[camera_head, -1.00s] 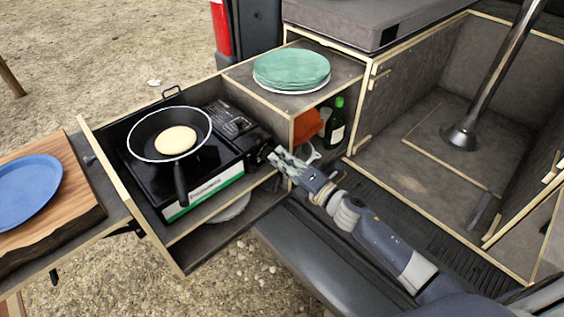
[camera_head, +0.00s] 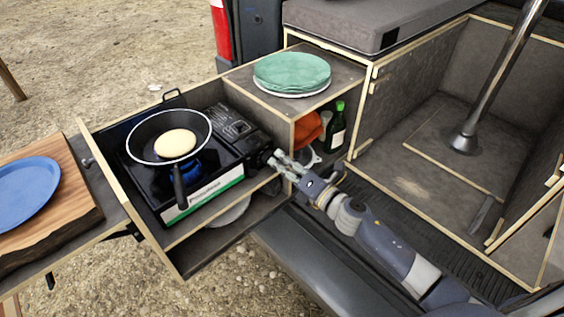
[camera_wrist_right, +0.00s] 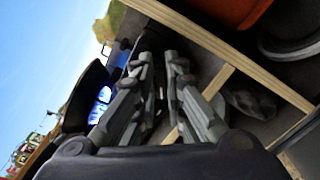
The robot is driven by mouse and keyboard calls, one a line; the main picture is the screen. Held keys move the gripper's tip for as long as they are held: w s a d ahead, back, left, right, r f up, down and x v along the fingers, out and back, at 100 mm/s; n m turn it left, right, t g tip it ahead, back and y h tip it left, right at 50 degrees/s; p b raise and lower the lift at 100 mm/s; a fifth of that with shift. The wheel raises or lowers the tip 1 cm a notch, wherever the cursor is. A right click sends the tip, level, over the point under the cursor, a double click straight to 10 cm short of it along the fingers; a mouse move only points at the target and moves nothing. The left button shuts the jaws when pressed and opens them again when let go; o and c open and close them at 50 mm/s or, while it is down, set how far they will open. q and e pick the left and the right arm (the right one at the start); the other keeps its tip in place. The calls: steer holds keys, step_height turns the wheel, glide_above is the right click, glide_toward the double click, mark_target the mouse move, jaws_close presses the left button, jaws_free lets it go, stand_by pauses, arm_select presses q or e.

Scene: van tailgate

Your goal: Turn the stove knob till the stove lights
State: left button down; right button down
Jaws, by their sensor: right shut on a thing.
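The camping stove (camera_head: 215,187) stands in the pulled-out drawer. A black frying pan (camera_head: 151,132) with a pale pancake (camera_head: 175,144) sits on it. A blue flame glow (camera_head: 203,160) shows under the pan, and the blue glow also shows in the right wrist view (camera_wrist_right: 104,95). My right gripper (camera_head: 275,160) is at the stove's right end, shut on the stove knob. In the right wrist view my gripper (camera_wrist_right: 158,62) has its two fingers a small gap apart. The knob itself is mostly hidden by the fingers. My left gripper is out of view.
Green plates (camera_head: 292,70) are stacked on the cabinet top. A green bottle (camera_head: 336,127) and an orange item (camera_head: 308,127) stand in the compartment beside my right gripper. A blue plate (camera_head: 27,187) lies on a wooden board (camera_head: 68,215) at the left. A wooden cabinet edge (camera_wrist_right: 190,40) runs close to the fingers.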

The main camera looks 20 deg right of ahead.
steer(key=c, duration=1.7)
jaws_free()
steer(key=shift+o, duration=0.2)
steer(key=shift+s, duration=0.1)
steer(key=v, duration=1.1)
steer(key=shift+s+d, duration=0.2)
steer(key=shift+s, duration=0.15)
